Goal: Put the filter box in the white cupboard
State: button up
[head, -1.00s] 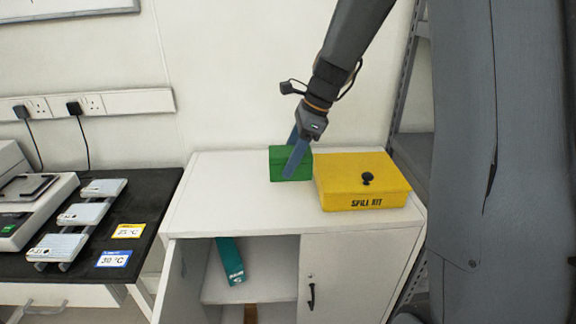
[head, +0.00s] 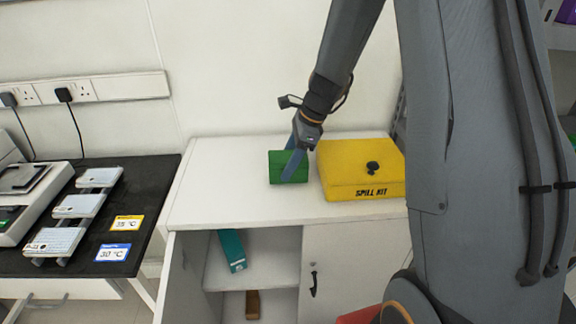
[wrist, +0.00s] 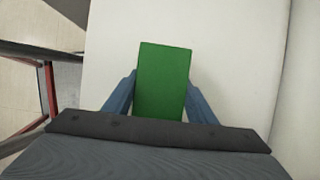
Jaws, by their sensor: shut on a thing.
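A plain green box (head: 288,168), which I take to be the filter box, is at the top of the white cupboard (head: 235,205), left of the yellow spill kit. I cannot tell whether it touches the cupboard top. My gripper (head: 293,160) is shut on it from above. In the wrist view the green box (wrist: 163,80) sits between the two blue fingers. The cupboard's left door (head: 186,275) stands open and its right door (head: 340,262) is shut. Inside, a teal box (head: 232,250) leans at a tilt on the shelf.
The yellow spill kit (head: 350,180) stands close to the right of the green box. A brown object (head: 252,304) is in the lower compartment. A dark bench (head: 110,225) with instruments is at the left. The shelf right of the teal box is clear.

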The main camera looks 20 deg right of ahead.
jog(key=shift+f, duration=0.65)
jog(key=shift+f, duration=0.1)
jog(key=o, duration=1.1)
